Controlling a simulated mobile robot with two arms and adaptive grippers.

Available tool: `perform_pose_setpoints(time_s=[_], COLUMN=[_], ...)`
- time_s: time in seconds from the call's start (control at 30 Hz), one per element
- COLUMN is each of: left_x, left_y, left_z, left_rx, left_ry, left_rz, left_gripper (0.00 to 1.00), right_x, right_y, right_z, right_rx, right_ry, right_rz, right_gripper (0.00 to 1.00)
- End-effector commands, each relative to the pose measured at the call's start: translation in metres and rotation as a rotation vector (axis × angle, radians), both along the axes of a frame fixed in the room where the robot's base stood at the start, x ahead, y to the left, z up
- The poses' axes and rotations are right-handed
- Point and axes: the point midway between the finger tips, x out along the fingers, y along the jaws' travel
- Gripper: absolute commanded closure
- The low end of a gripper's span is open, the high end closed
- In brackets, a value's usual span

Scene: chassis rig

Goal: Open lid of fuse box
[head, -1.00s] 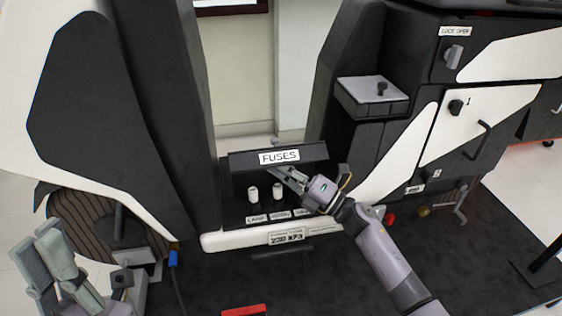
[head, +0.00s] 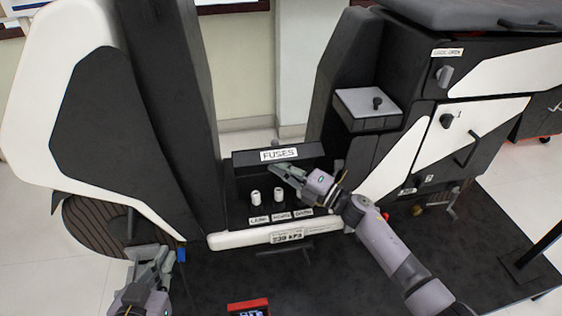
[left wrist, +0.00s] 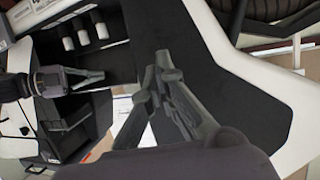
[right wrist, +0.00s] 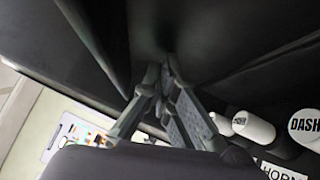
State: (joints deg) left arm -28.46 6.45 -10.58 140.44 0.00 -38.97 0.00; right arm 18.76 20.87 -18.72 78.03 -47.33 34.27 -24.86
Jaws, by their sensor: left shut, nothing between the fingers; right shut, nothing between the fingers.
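The fuse box (head: 245,190) is a dark box, and its lid (head: 310,150), labelled FUSES, stands raised with the inside showing below it. My left gripper (head: 152,253) is shut and empty, low and left of the box. It also shows in the left wrist view (left wrist: 162,60).
A tall black-and-white panel (head: 150,120) rises left of the fuse box. A cabinet with a knob and handle (head: 466,150) stands at the right. A red-edged device (head: 248,306) lies on the dark mat at the front.

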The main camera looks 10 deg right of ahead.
Motion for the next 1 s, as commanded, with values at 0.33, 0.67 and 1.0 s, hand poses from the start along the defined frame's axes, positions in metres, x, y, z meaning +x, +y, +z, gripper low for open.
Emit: perform_pose_setpoints(time_s=[0.33,0.67,1.0], left_x=[-0.083,-0.155,-0.144], left_y=[0.034,0.056,0.054], left_z=[-0.080,-0.093,-0.123], left_rx=[0.133,0.204,0.207], left_ry=[0.590,0.934,0.957], left_rz=[0.041,0.067,0.063], left_gripper=[1.00,1.00,1.00], right_x=[0.006,0.012,0.018], right_y=[0.000,0.000,0.000], right_z=[0.009,0.013,0.015], right_rx=[-0.002,-0.001,-0.001], right_ry=[0.076,0.151,0.222], right_rz=[-0.001,0.000,0.000], right_gripper=[1.00,1.00,1.00])
